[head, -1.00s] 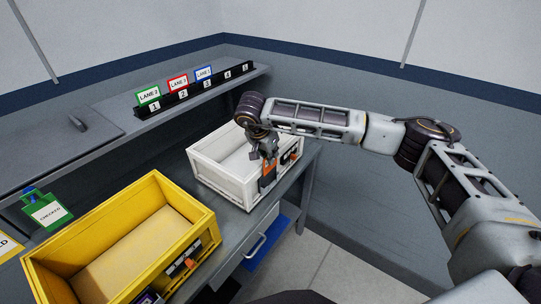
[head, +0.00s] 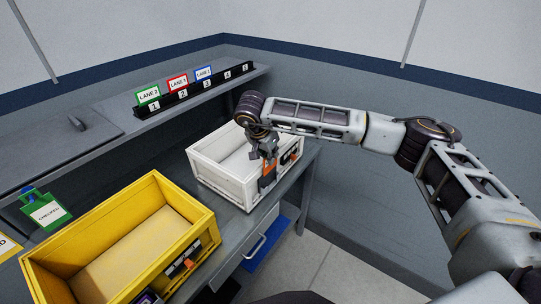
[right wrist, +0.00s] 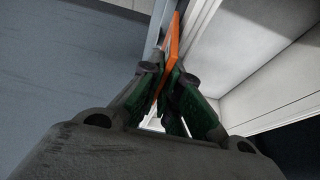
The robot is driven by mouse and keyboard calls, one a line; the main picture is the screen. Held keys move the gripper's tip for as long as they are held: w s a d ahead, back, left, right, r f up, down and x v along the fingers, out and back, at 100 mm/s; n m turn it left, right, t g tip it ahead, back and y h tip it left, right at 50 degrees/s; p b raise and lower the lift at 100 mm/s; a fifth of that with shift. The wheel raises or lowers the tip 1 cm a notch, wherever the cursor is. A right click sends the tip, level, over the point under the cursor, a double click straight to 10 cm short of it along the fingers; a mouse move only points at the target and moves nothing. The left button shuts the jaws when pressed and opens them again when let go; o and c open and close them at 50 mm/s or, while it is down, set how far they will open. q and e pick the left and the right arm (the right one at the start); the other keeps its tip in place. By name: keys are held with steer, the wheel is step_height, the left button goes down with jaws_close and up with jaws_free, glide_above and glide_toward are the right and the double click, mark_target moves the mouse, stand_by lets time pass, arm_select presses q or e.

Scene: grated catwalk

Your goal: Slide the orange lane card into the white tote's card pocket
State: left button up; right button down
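The white tote (head: 222,188) stands on the workbench, right of the yellow tote. Dark fittings, including the card pocket area, are on its front wall. My right gripper (head: 266,155) reaches down at this front wall. It is shut on the orange lane card (head: 268,174), which also shows between the green finger pads in the right wrist view (right wrist: 172,45). The card stands roughly upright, close against the tote's wall (right wrist: 205,30). I cannot tell whether its lower edge is inside the pocket. My left gripper is out of view.
A yellow tote (head: 60,245) stands at the front left. Behind, a shelf carries a black numbered rack (head: 190,98) with green, red and blue lane cards. A green tag (head: 47,212) is at the left.

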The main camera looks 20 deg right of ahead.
steer(key=shift+f, duration=0.25)
steer(key=c, duration=1.6)
jaws_free()
steer(key=shift+o, duration=0.2)
steer(key=o, duration=0.4)
steer(key=shift+o, duration=0.2)
steer(key=shift+r, duration=0.15)
steer(key=shift+r+p, duration=1.55)
steer(key=shift+r, duration=2.35)
